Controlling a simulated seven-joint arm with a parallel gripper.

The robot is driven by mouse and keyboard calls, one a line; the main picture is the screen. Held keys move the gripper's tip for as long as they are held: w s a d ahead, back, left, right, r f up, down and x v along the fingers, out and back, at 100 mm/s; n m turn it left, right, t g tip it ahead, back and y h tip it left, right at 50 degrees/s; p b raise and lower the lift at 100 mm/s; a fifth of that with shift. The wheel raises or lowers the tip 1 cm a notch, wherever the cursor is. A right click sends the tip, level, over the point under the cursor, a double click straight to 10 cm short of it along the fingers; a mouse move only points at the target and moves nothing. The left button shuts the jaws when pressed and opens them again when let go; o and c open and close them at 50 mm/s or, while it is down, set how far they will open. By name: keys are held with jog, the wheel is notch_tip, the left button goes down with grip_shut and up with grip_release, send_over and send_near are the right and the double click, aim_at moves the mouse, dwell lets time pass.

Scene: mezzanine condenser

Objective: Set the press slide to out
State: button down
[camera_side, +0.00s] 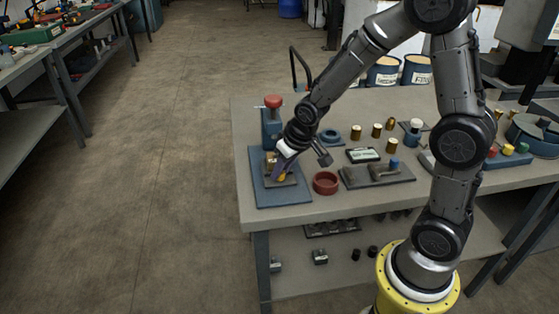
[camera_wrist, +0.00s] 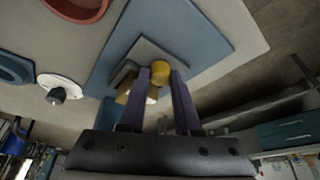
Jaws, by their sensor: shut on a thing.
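The press (camera_side: 270,130) is a blue upright with a red knob on top, standing at the back of a blue base plate (camera_side: 262,193). The base plate also fills the top of the wrist view (camera_wrist: 205,45). On it lies a grey slide (camera_wrist: 150,50) with a yellow knob (camera_wrist: 161,71); the knob shows in the side view too (camera_side: 282,177). My gripper (camera_side: 281,169) points down over the plate, its purple fingers shut on the yellow knob. A brass piece (camera_wrist: 126,92) sits beside the fingers. The fingers and wrist hide part of the slide.
A red ring-shaped dish (camera_side: 326,183) stands right of the base plate. A dark fixture (camera_side: 375,175) with a blue knob, a labelled box (camera_side: 363,155) and several brass cylinders stand farther right. The bench's left edge is close to the plate.

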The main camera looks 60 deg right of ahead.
jog(key=s+a, duration=0.4)
jog(key=shift+s+a, duration=0.35)
jog(key=c, duration=0.6)
grip_release()
jog(key=shift+r, duration=0.1)
jog(key=shift+s+r, duration=0.1)
jog(key=shift+r, duration=0.15)
jog(key=v, duration=1.3)
